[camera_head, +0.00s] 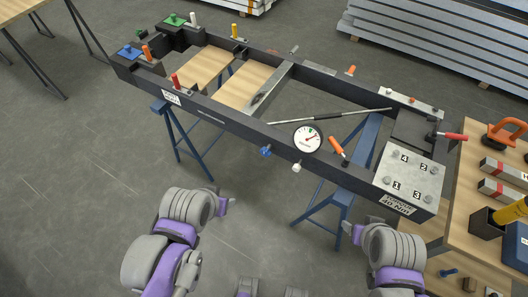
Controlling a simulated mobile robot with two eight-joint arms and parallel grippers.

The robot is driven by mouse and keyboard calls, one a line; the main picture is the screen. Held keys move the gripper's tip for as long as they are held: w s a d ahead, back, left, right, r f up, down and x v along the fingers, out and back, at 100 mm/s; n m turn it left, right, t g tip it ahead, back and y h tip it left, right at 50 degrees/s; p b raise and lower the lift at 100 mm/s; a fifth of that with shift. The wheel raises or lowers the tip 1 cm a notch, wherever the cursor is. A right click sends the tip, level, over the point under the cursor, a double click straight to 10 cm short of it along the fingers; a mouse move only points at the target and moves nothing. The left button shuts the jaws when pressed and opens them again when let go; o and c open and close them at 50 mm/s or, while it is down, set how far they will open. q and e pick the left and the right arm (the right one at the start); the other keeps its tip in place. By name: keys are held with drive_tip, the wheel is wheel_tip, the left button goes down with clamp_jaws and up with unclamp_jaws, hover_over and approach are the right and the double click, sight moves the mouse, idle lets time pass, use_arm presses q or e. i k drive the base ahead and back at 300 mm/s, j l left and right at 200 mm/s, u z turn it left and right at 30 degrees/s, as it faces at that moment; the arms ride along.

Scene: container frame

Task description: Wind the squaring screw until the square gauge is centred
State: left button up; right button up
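A white round gauge (307,139) with a dark rim sits on the near rail of the dark container frame (240,123). A small green patch shows in the upper part of its dial; the needle is too small to read surely. A thin diagonal rod (335,115) crosses the frame behind the gauge. An orange handle (336,146), a blue knob (266,151) and a white knob (297,167) are near the gauge. I cannot tell which part is the squaring screw. My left gripper (228,204) and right gripper (354,234) are below the frame, apart from it; their fingers are unclear.
Blue trestles (182,140) carry the frame. A numbered plate (409,176) and a red handle (452,136) are at its right end. A wooden bench (462,210) with tools stands at the right. Grey floor is open at the left.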

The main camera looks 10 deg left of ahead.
sight(266, 152)
drive_tip(key=j+u, duration=0.45)
drive_tip(key=j, duration=1.15)
